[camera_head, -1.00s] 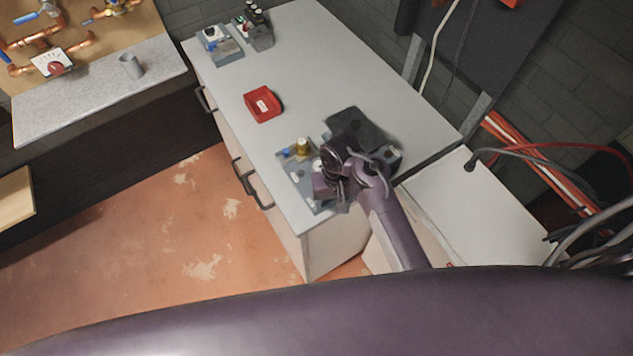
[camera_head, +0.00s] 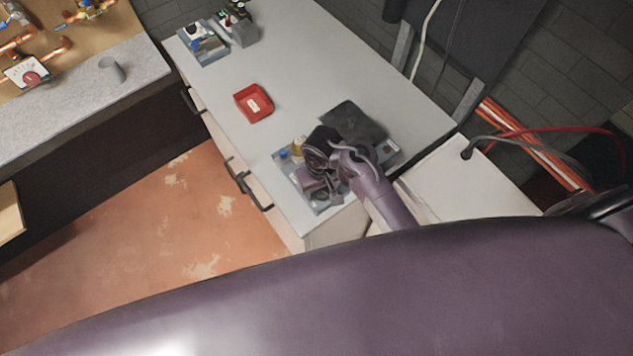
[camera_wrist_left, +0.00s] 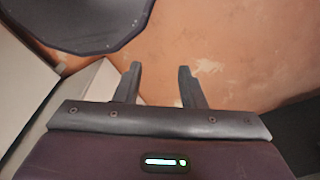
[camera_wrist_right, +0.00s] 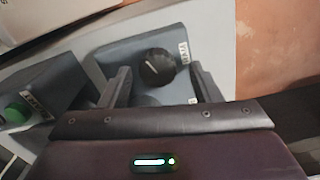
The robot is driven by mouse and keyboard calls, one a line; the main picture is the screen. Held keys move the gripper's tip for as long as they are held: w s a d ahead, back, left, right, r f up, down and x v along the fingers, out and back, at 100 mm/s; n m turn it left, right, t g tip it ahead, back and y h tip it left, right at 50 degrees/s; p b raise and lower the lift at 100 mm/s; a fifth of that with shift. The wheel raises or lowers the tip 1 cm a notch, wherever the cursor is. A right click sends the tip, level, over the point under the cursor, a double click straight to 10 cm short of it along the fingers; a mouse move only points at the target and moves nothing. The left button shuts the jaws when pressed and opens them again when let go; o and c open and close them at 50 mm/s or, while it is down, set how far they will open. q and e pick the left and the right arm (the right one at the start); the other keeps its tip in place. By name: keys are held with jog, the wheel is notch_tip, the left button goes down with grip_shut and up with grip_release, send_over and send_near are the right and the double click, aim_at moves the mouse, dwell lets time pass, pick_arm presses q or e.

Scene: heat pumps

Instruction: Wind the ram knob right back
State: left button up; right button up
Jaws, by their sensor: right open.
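In the right wrist view a round black knob (camera_wrist_right: 157,67) with a white pointer line sits on a grey block (camera_wrist_right: 125,52). A small white label stands beside the knob; its letters are hard to read, so I cannot be sure it is the ram knob. My left gripper (camera_wrist_left: 160,75) is open and empty over the floor.
A block with a green button (camera_wrist_right: 17,114) stands left of the knob block. A red tray (camera_head: 253,103) lies on the bench (camera_head: 290,60). A dark grey box (camera_head: 352,122) is behind my right gripper. Another fixture (camera_head: 205,43) stands at the far end.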

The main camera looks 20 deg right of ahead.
jog(key=shift+s+d, duration=0.1)
jog(key=shift+s, duration=0.1)
jog(key=shift+c, duration=1)
jog(key=c, duration=0.5)
jog(key=shift+c, duration=1.4)
pick_arm(q)
jog(key=shift+s+d, duration=0.6)
jog(key=shift+s, duration=0.1)
